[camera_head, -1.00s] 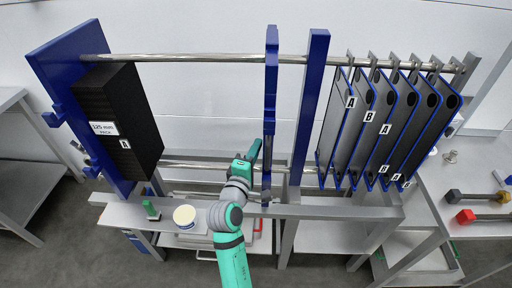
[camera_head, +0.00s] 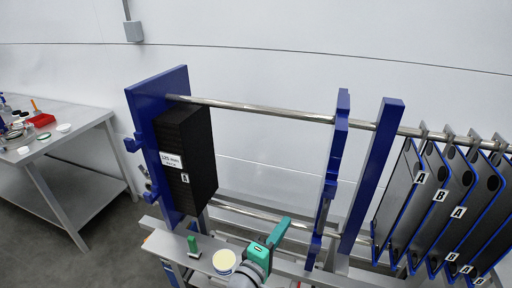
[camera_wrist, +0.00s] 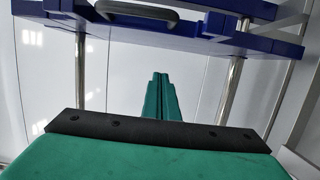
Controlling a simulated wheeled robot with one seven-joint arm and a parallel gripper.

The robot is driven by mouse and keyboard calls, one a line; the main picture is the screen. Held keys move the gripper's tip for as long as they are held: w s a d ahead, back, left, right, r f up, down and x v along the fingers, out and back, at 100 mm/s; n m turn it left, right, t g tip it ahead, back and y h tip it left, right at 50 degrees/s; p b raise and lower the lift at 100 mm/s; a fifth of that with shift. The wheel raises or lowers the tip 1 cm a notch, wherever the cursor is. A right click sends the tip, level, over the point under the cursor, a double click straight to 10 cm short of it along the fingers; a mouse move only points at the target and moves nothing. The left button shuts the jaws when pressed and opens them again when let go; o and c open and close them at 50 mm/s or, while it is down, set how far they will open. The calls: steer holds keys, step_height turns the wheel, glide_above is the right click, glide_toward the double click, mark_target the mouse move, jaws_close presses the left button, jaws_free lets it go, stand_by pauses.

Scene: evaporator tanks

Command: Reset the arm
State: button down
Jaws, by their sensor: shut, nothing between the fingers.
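My gripper (camera_head: 278,232) is teal and shows low in the middle of the head view, in front of the frame and left of the blue movable plate (camera_head: 333,170). In the wrist view the two teal fingers of my gripper (camera_wrist: 161,98) lie together, shut, with nothing between them. Beyond them in the wrist view is a blue plate (camera_wrist: 235,45) with a dark grey handle (camera_wrist: 137,12), between two metal rods. The rest of my arm is mostly below the head view's lower edge.
A black plate pack (camera_head: 190,150) hangs by the left blue end plate (camera_head: 150,110). Several grey plates (camera_head: 440,205) hang at right. A round cream-lidded jar (camera_head: 224,262) and a green item (camera_head: 193,246) stand on the front ledge. A side table (camera_head: 75,120) is at left.

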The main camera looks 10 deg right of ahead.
steer(key=s+a+f+m+t+y, duration=0.1)
steer(key=s+a+f+y, duration=0.35)
steer(key=s+f, duration=0.4)
steer(key=s+a+f+m+y, duration=0.1)
steer(key=s+a+f+y, duration=0.3)
steer(key=s+a+f, duration=0.45)
steer(key=s+m+y, duration=0.2)
steer(key=s+m, duration=0.6)
steer(key=s, duration=1.2)
steer(key=shift+y, duration=0.35)
